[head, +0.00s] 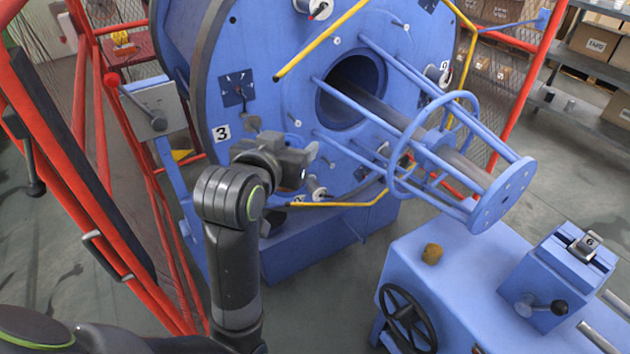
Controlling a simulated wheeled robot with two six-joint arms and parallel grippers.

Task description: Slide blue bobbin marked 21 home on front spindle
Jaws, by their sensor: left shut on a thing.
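My left gripper (305,164) is in front of the blue round face (285,100) of the strander, low and left of its central opening. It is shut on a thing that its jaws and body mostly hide. I cannot make out a blue bobbin or the mark 21 on it. A small pale spindle end (316,192) shows just below the jaws, against the blue face. I cannot tell whether the held thing touches it. My right gripper is not in view.
A blue tubular frame with a hoop (397,180) juts from the central opening. Yellow bars (322,40) cross the face. A red guard frame (98,150) stands left. A blue bench (455,265) with a black handwheel (408,320) is front right. Grey floor lies between.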

